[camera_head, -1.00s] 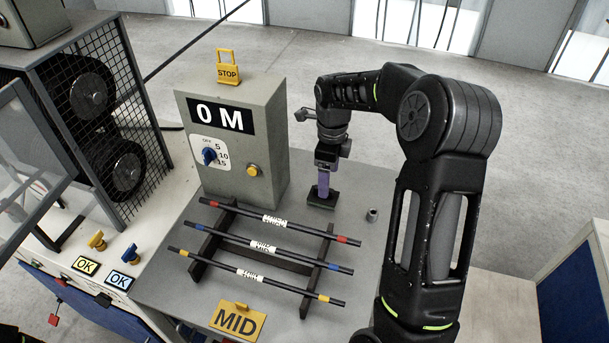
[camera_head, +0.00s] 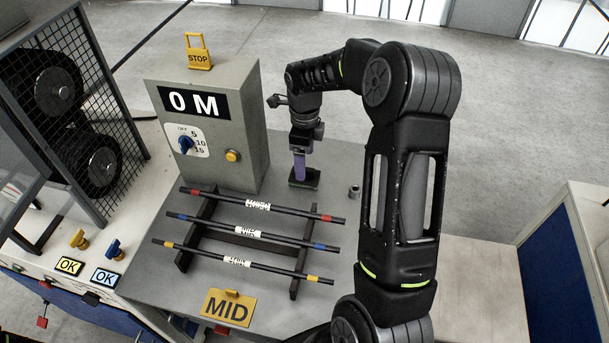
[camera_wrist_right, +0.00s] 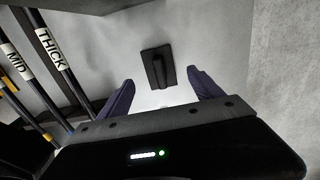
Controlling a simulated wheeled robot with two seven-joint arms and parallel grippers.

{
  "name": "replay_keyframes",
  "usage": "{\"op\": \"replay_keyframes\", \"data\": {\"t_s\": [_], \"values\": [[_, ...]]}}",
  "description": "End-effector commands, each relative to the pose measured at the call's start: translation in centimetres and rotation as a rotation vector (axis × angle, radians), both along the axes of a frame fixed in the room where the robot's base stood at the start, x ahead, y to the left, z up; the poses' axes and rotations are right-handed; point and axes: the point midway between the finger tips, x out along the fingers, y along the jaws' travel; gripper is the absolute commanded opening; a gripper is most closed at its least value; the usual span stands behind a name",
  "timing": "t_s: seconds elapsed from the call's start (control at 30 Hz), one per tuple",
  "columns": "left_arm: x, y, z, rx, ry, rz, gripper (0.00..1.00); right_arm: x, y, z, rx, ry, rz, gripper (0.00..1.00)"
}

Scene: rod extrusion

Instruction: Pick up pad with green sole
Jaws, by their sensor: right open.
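The pad (camera_head: 304,178) is a small dark block with a thin green edge low on it. It lies on the grey table right of the control box. In the right wrist view the pad (camera_wrist_right: 158,68) shows from above as a dark plate with a raised ridge, ahead of the fingers and between their lines. My right gripper (camera_head: 299,172) points down over the pad in the head view; its purple fingers (camera_wrist_right: 160,88) are open with nothing between them. From the head view I cannot tell the exact height above the pad. My left gripper is not in view.
A rack (camera_head: 196,232) holds three marked rods (camera_head: 258,205) left of the pad. The grey control box (camera_head: 222,125) stands close on the left. A small metal cylinder (camera_head: 354,191) stands to the right. A yellow MID sign (camera_head: 228,308) is at the front.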

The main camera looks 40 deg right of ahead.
Motion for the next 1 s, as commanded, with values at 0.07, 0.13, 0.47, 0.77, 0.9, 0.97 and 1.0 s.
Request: {"op": "replay_keyframes", "data": {"t_s": [0.07,0.13,0.47,0.77,0.9,0.97,1.0], "values": [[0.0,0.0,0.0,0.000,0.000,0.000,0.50,0.0,0.0,0.0,0.000,0.000,0.000,0.75],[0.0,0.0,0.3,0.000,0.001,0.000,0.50,0.0,0.0,-0.3,0.000,0.001,0.000,0.75],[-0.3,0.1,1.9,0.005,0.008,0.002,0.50,-0.1,0.0,-4.5,0.001,0.003,0.001,0.75],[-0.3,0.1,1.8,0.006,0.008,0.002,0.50,0.0,0.0,-5.2,-0.001,-0.001,0.001,0.75],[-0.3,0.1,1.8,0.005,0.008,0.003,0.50,0.0,0.0,-5.2,-0.001,-0.001,0.001,0.75],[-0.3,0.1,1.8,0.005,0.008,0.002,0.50,0.0,0.0,-5.2,-0.001,-0.001,0.001,0.75],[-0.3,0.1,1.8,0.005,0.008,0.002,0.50,0.0,0.0,-5.2,-0.001,-0.001,0.001,0.75]]}}
